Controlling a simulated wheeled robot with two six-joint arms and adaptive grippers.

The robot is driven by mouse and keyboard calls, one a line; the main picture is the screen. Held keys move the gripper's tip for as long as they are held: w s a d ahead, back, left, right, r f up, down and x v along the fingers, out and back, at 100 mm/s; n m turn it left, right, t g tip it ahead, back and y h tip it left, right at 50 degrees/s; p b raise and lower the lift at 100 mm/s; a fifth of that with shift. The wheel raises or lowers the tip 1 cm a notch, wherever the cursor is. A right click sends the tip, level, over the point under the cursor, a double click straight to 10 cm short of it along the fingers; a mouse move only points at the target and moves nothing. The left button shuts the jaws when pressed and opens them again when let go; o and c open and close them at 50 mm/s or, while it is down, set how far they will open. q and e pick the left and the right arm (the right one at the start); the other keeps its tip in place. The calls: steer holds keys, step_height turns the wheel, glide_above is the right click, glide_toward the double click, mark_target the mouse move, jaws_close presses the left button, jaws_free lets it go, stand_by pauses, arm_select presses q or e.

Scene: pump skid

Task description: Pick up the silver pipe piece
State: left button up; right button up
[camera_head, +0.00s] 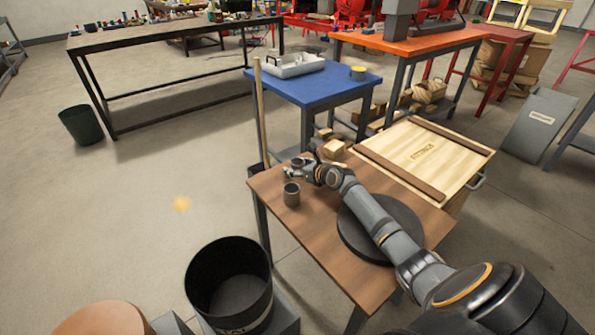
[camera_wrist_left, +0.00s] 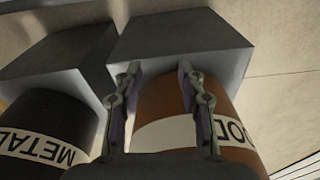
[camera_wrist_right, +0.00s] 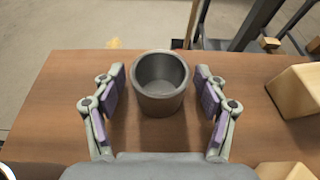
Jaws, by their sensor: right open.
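The silver pipe piece (camera_head: 291,195) is a short grey cylinder standing upright on the brown wooden table (camera_head: 330,235). In the right wrist view the pipe piece (camera_wrist_right: 160,92) shows its open top. My right gripper (camera_head: 297,168) is open, and its two fingers appear on either side of the pipe piece in the right wrist view, with a gap on each side. I cannot tell how far its fingertips are above the table. My left gripper (camera_wrist_left: 160,70) is open and empty, over the bins in the left wrist view; the head view does not show it.
A black round disc (camera_head: 380,228) lies on the table under my right arm. Wooden blocks (camera_wrist_right: 298,90) lie at the table's right side. A black bin (camera_head: 228,285) and a brown bin (camera_head: 103,318) stand left of the table. A wooden crate (camera_head: 425,155) stands beyond it.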

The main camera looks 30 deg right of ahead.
steer(key=c, duration=1.2)
steer(key=shift+c, duration=0.6)
steer(key=shift+r, duration=0.15)
step_height(320, 180, up, 6)
steer(key=p, duration=0.3)
steer(key=shift+r+p, duration=0.2)
steer(key=shift+p, duration=0.2)
arm_select(q)
steer(key=s+a+f+p, duration=0.1)
steer(key=s+a+f, duration=0.1)
steer(key=f, duration=0.5)
steer(key=s+a+f+p, duration=0.1)
steer(key=s+a+f, duration=0.15)
steer(key=f, duration=0.35)
steer(key=s+r+p, duration=0.1)
steer(key=s+p, duration=1)
steer(key=s, duration=0.2)
steer(key=shift+s+r+y, duration=0.15)
steer(key=shift+r+y, duration=0.25)
arm_select(e)
step_height(320, 180, up, 21)
steer(key=shift+r, duration=0.2)
